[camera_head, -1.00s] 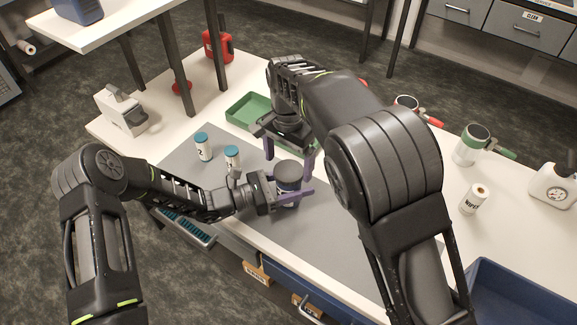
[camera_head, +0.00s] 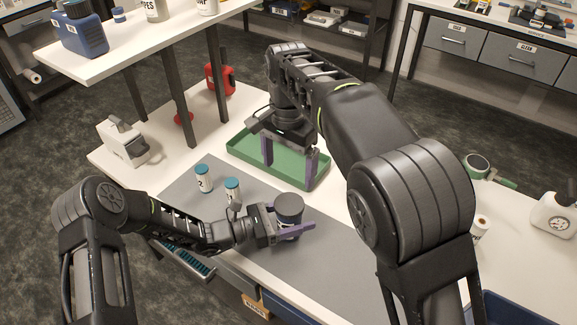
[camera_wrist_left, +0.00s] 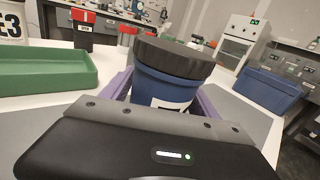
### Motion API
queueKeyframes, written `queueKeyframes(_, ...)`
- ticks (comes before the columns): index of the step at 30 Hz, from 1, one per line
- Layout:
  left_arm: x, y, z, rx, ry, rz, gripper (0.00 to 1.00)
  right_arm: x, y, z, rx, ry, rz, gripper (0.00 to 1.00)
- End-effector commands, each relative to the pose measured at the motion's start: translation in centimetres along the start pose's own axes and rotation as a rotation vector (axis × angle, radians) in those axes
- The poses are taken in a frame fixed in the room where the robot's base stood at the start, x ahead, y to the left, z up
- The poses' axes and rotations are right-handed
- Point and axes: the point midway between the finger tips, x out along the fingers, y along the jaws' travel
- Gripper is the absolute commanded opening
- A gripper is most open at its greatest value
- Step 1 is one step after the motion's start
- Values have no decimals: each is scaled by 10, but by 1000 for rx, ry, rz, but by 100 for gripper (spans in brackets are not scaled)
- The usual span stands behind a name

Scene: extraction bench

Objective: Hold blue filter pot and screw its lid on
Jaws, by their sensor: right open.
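The blue filter pot (camera_head: 289,228) stands upright on the grey mat, and its dark grey lid (camera_head: 289,205) sits level on top. In the left wrist view the blue pot body (camera_wrist_left: 168,88) shows under the wide lid (camera_wrist_left: 175,56); I cannot tell how tight the lid is. My left gripper (camera_head: 292,230) is low at the pot, its purple fingers closed around the body from both sides. My right gripper (camera_head: 290,172) is open and empty, fingers pointing down, above and behind the lid and in front of the green tray in the picture.
The green tray (camera_head: 240,145) lies behind the mat (camera_head: 330,240). Two white bottles with blue caps, one (camera_head: 203,180) and another (camera_head: 232,190), stand left of the pot. A white device (camera_head: 122,145) and a red jug (camera_head: 222,78) are farther back. My right arm covers much of the right side.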

Motion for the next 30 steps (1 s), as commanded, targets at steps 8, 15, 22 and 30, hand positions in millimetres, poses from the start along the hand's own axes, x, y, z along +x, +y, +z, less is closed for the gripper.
queueKeyframes(8,0,0,0,1,0,0,86,0,0,0,0,0,0,93)
queueKeyframes(15,-3,1,0,1,0,1,86,1,0,0,0,0,0,93)
queueKeyframes(22,-28,1,-2,2,1,3,86,8,0,0,0,0,0,93)
queueKeyframes(30,-68,1,-1,1,0,2,86,17,0,0,0,0,0,93)
